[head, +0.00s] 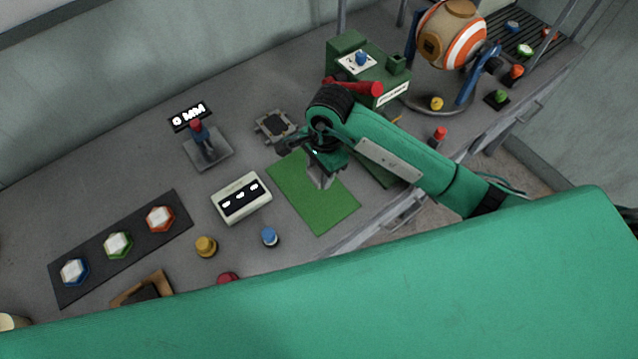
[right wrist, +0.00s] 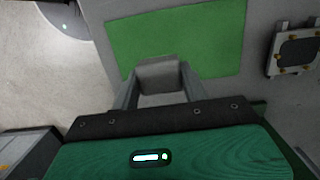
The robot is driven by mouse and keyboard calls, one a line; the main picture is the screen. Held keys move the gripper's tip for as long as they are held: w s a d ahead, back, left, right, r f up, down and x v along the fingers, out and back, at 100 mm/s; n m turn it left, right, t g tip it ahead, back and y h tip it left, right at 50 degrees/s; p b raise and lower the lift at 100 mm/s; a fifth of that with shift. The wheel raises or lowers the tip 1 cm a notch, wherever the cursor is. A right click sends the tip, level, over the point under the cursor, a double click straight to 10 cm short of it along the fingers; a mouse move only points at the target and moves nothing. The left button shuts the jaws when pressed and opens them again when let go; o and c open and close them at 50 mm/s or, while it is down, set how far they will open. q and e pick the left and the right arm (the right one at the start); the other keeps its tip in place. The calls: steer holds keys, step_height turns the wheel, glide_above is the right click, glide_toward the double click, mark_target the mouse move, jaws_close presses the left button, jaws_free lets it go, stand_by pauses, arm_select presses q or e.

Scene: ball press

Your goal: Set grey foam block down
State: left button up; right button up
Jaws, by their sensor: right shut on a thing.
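The grey foam block (right wrist: 160,75) shows in the right wrist view between the two fingers of my right gripper (right wrist: 158,88), which is shut on it. In the head view my right gripper (head: 320,180) points down over the upper part of the green mat (head: 322,208). The block is hard to make out there, mostly hidden by the fingers. In the right wrist view the block overlaps the near edge of the green mat (right wrist: 195,40). I cannot tell whether it touches the surface. My left gripper is not in view.
A white box with a dark display (head: 241,198) stands left of the mat. A small plate fixture (head: 273,126) lies just beyond my gripper. A green press box (head: 365,68) stands behind my arm. A blue-topped peg (head: 270,237) stands near the mat's lower left. Most of the mat is bare.

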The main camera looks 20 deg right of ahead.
mark_target(318, 196)
step_height(318, 196, down, 8)
steer(key=shift+r+p, duration=0.25)
steer(key=shift+p, duration=0.45)
steer(key=shift+f, duration=0.4)
steer(key=shift+f, duration=0.25)
steer(key=o, duration=1)
steer(key=shift+r, duration=0.15)
steer(key=shift+c, duration=0.2)
